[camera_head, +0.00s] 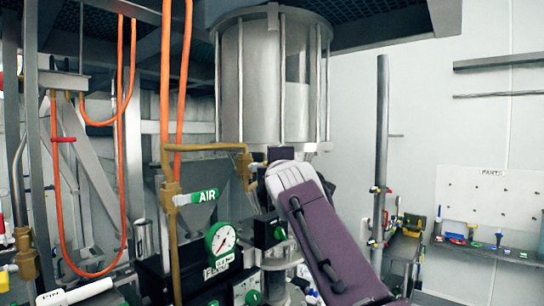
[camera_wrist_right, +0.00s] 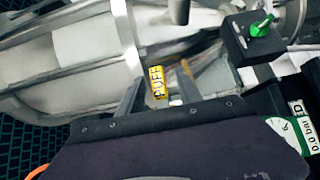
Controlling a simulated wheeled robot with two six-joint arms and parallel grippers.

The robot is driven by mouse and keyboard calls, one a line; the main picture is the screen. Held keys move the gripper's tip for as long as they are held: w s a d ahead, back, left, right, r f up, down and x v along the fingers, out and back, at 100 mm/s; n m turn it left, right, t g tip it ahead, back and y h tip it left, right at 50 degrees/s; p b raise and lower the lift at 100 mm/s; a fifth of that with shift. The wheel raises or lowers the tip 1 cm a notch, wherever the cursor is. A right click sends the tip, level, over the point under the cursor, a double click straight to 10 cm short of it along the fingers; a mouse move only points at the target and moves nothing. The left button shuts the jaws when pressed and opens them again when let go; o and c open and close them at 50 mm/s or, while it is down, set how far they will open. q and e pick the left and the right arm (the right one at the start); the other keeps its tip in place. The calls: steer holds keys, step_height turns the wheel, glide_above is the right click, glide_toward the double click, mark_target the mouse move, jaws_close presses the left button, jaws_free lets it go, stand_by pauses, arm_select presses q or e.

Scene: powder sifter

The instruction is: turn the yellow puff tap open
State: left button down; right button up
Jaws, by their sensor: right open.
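A yellow label reading PUFF (camera_wrist_right: 157,83) shows in the right wrist view, between the two fingers of my right gripper (camera_wrist_right: 160,78). The fingers are spread apart and I see nothing held between them. The label seems to be on the puff tap, but I cannot make out the tap's handle or its angle. In the head view my right arm comes in from the lower right and reaches the area below the large clear cylinder (camera_head: 270,85). There my wrist hides the fingers and the tap. My left gripper is not in view.
A black box with a green knob (camera_wrist_right: 262,25) is close to the right gripper; the knob also shows in the head view (camera_head: 278,233). A gauge (camera_head: 221,238), a green AIR label (camera_head: 204,196) and brass pipes stand left of my arm. Orange hoses (camera_head: 122,100) hang further left.

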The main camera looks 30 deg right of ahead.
steer(key=p+x, duration=0.1)
steer(key=x, duration=0.1)
steer(key=shift+w+d+r, duration=0.1)
steer(key=shift+w+d, duration=0.1)
steer(key=shift+w, duration=0.15)
steer(key=shift+s+a+r, duration=0.15)
steer(key=shift+s+a, duration=0.2)
steer(key=shift+w+d, duration=0.15)
jaws_close()
stand_by(0.7)
